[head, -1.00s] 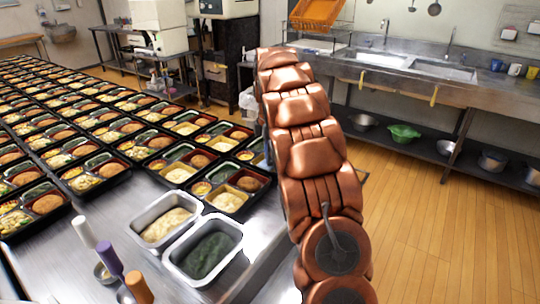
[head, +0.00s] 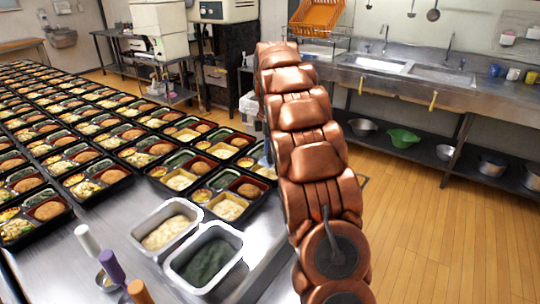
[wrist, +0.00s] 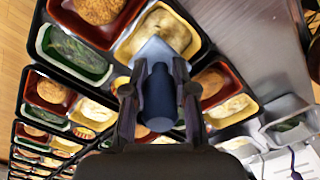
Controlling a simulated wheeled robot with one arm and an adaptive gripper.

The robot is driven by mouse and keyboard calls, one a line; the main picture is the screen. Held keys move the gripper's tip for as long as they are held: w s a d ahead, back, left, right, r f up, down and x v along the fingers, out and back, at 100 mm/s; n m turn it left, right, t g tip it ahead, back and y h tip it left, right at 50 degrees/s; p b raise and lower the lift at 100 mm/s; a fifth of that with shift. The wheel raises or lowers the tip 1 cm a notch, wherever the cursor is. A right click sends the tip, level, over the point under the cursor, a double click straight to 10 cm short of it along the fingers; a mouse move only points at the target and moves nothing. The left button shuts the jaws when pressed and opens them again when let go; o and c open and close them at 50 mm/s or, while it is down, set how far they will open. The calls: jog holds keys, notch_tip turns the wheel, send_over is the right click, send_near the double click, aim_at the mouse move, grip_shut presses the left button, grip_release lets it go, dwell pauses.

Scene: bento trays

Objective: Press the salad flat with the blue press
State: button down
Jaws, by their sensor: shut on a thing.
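In the wrist view, my gripper (wrist: 158,95) is shut on the dark blue handle of the blue press (wrist: 158,90). The press's pale blue plate (wrist: 154,52) overlaps the near part of the pale yellow salad (wrist: 165,30) in one compartment of a black bento tray (wrist: 104,76). I cannot tell whether the plate touches the salad. In the head view my copper arm hides the gripper and most of the press.
Many filled bento trays (head: 70,190) cover the steel table. Two metal tubs, one of pale salad (head: 166,232) and one of dark greens (head: 205,260), stand at the front. White, purple and orange-handled tools (head: 112,266) stand left of them.

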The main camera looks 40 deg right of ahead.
jog(key=shift+r+p, duration=0.7)
jog(key=shift+r, duration=1.35)
